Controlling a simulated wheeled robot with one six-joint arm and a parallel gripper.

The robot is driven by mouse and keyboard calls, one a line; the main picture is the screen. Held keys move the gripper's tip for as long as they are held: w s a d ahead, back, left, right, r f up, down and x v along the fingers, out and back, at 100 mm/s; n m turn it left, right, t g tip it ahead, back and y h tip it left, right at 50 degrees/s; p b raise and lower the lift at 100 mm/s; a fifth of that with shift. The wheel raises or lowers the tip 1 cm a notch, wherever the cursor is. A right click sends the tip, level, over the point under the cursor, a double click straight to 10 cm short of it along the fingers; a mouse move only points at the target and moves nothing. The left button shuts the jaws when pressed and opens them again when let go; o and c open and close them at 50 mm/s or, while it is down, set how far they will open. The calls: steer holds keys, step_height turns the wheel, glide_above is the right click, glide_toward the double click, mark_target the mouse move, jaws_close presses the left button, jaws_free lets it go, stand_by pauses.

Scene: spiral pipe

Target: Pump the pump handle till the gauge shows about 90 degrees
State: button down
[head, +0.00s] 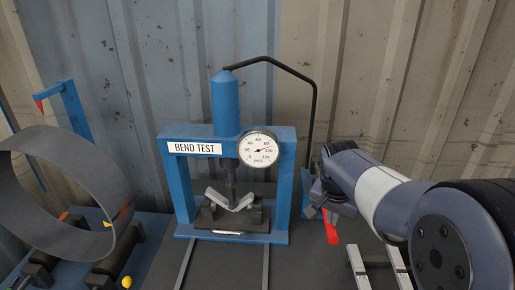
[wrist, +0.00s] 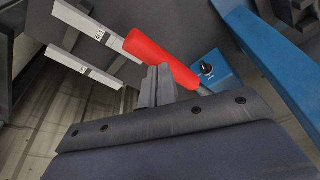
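The blue press (head: 228,131) labelled BEND TEST stands upright at the centre of the head view. Its round white gauge (head: 259,148) has a red needle pointing right and slightly up, close to the 100 mark. A light metal piece (head: 231,200), bent into a V, sits under the ram. The red pump handle (head: 331,228) hangs low to the right of the press; it also shows in the wrist view (wrist: 161,58). My gripper (wrist: 158,70) has its fingers close together at the handle's side. Whether they touch it is unclear.
A black hose (head: 290,68) runs from the cylinder to the blue pump (wrist: 215,72). Light bars (head: 358,265) lie at the lower right. A large grey ring (head: 66,190) stands at the left. A corrugated wall (head: 400,80) closes the back.

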step_height(320, 180, up, 13)
steer(key=w+p, duration=0.2)
steer(key=p, duration=0.8)
steer(key=shift+w+r, duration=0.15)
steer(key=shift+w, duration=0.15)
